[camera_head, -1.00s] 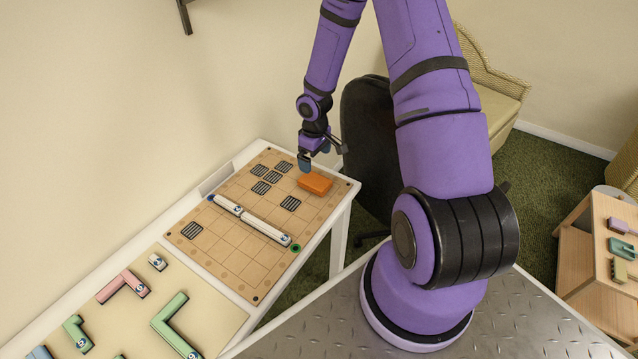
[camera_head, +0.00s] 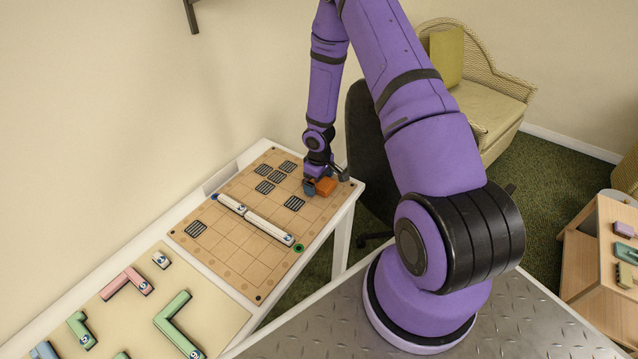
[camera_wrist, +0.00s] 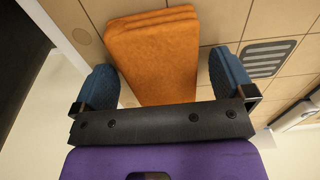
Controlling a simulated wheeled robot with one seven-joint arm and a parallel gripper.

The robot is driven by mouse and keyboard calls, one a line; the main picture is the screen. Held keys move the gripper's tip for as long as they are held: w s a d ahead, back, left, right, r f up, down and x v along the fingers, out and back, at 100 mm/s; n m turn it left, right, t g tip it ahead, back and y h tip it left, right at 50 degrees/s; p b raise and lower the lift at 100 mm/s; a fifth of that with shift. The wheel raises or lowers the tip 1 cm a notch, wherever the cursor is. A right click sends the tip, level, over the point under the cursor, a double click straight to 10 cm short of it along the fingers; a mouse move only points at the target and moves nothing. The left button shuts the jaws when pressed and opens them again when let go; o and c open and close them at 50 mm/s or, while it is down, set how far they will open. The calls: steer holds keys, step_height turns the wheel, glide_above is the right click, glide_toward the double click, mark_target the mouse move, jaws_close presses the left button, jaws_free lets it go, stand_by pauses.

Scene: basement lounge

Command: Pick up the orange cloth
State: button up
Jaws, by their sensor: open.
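The orange cloth (camera_head: 326,186) is a folded block lying on the far end of the tan grid board. It also shows in the wrist view (camera_wrist: 155,50), between my two blue fingers. My gripper (camera_head: 318,187) is down at the cloth, with its fingers apart, one on each side of it. In the wrist view, my gripper (camera_wrist: 160,82) shows a gap between the cloth and the right finger, and a narrower one on the left. In the head view the gripper partly hides the cloth.
The grid board (camera_head: 225,249) holds dark striped tiles and a long white bar (camera_head: 268,228) with a blue end. Pink and green pieces lie on the nearer panel (camera_head: 216,316). A dark chair (camera_head: 362,150) stands beyond the table. A wooden stand with small items is at the right.

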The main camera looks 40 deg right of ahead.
steer(key=shift+c, duration=0.2)
steer(key=c, duration=1)
steer(key=shift+r, duration=0.15)
